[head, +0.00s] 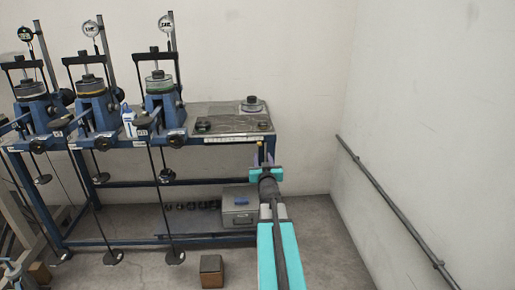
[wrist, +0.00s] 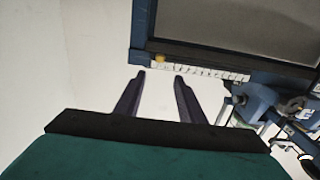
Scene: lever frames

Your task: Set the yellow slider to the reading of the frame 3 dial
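The yellow slider (wrist: 159,59) is a small knob at the left end of a white marked scale strip (wrist: 205,71) on the bench's front edge. In the head view the slider (head: 259,144) is at the strip's right end. My gripper (wrist: 160,76) is open and empty, its fingertips just short of the slider and apart from it. In the head view my gripper (head: 265,158) is at the bench front. Three round dials show: left (head: 25,33), middle (head: 91,29) and right (head: 165,23). Their readings and the frame numbers are too small to read.
Three blue lever frames stand on the bench (head: 225,112), with hanging weights in front. A grey box (head: 240,207) is under the bench and a brown block (head: 212,270) on the floor. A rail (head: 390,205) runs along the right wall.

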